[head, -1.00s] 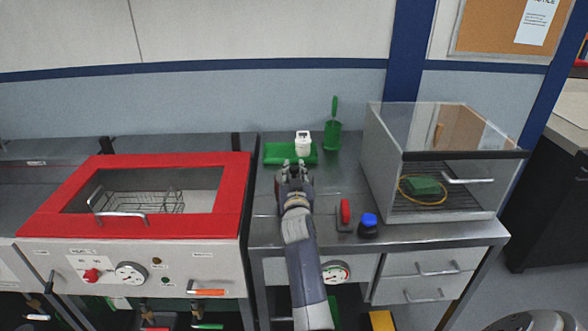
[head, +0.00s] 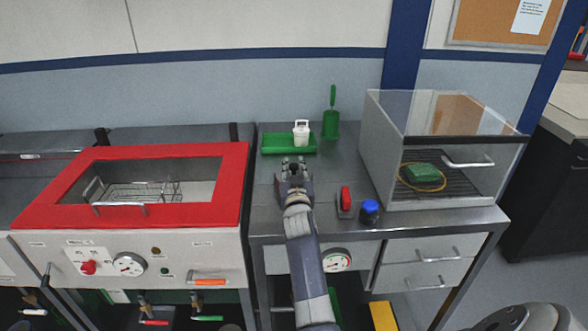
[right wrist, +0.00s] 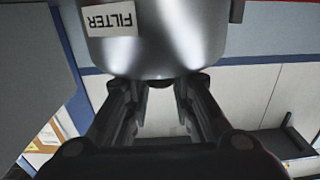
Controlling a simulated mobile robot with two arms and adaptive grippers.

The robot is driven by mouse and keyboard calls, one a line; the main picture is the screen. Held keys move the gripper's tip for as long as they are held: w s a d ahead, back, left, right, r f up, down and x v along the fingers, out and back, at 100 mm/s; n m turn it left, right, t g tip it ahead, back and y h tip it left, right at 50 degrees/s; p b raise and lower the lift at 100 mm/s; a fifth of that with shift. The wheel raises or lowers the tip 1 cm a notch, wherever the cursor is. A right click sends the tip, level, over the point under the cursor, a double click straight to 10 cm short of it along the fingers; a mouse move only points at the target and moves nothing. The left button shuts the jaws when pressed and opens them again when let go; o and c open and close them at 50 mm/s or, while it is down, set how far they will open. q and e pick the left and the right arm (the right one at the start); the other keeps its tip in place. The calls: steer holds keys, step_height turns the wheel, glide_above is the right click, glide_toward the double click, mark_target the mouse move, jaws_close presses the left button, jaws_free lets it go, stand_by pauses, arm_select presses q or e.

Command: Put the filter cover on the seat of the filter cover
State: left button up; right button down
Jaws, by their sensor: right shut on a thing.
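My right gripper (head: 293,161) is above the steel bench, just in front of the green tray. In the right wrist view my gripper (right wrist: 160,84) is shut at the edge of a shiny metal cylinder, which I take as the filter cover (right wrist: 185,35). It has a white label reading FILTER, upside down in that picture. A small dark part of it shows between the fingertips. In the head view the cover is hidden by the gripper and arm. I cannot make out the seat of the filter cover. My left gripper is not in view.
A red-handled item (head: 345,199) and a blue-capped jar (head: 369,211) are right of my arm. A clear-fronted case (head: 380,166) stands farther right, and a red-lidded machine (head: 238,185) left.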

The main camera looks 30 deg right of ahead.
steer(key=c, duration=1.3)
jaws_free()
step_height(320, 180, up, 10)
steer(key=shift+r, duration=0.1)
